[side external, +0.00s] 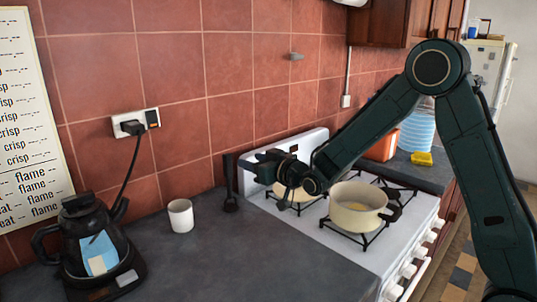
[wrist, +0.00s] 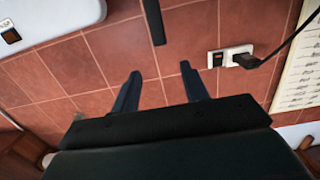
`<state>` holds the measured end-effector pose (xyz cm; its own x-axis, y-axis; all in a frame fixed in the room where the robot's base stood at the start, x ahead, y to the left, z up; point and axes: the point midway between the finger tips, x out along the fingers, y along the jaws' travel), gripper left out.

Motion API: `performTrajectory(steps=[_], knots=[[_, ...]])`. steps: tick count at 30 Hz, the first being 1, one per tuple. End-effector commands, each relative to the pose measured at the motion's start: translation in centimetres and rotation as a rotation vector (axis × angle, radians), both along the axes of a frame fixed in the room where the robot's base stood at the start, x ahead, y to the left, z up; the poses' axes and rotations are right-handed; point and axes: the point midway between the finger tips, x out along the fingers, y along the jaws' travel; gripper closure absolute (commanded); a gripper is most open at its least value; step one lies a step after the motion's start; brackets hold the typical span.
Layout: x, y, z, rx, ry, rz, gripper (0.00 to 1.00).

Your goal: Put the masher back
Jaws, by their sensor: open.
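The black masher (side external: 229,180) is upright at the wall, just left of the stove, with its wider end low near the counter. I cannot tell whether it hangs or leans. A dark bar in the wrist view (wrist: 153,20) looks like its handle, beyond the fingertips. My gripper (side external: 250,163) is just right of the masher and apart from it. In the wrist view my two fingers (wrist: 164,85) are spread, with only tiled wall between them. A small grey holder (side external: 297,57) is fixed high on the wall.
A cream pot (side external: 358,208) stands on the white stove (side external: 309,234), with another pan (side external: 296,195) behind my wrist. A white cup (side external: 181,216) and a black kettle (side external: 93,245) stand on the counter. The kettle's cord runs to a wall socket (side external: 136,122).

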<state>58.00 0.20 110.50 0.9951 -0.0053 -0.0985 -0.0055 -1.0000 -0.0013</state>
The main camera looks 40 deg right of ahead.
Motion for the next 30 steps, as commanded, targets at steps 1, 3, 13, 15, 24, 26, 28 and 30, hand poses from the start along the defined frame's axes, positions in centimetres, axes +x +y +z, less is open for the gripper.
performTrajectory(steps=[1, 3, 13, 15, 24, 26, 28, 30], knots=[[-0.7, -0.1, 0.9, 0.0, 0.021, -0.001, 0.55], [-1.7, -0.1, 1.8, 0.001, 0.064, -0.003, 0.55], [-8.2, -0.3, 4.8, 0.004, 0.28, -0.007, 0.55], [-9.9, -0.3, 5.3, 0.004, 0.326, -0.007, 0.55], [-18.1, -0.3, 6.4, 0.006, 0.523, -0.006, 0.55], [-19.9, -0.3, 6.4, 0.006, 0.562, -0.006, 0.55], [-22.0, -0.3, 6.4, 0.006, 0.609, -0.004, 0.55], [-24.2, -0.3, 6.3, 0.006, 0.654, -0.003, 0.55]])
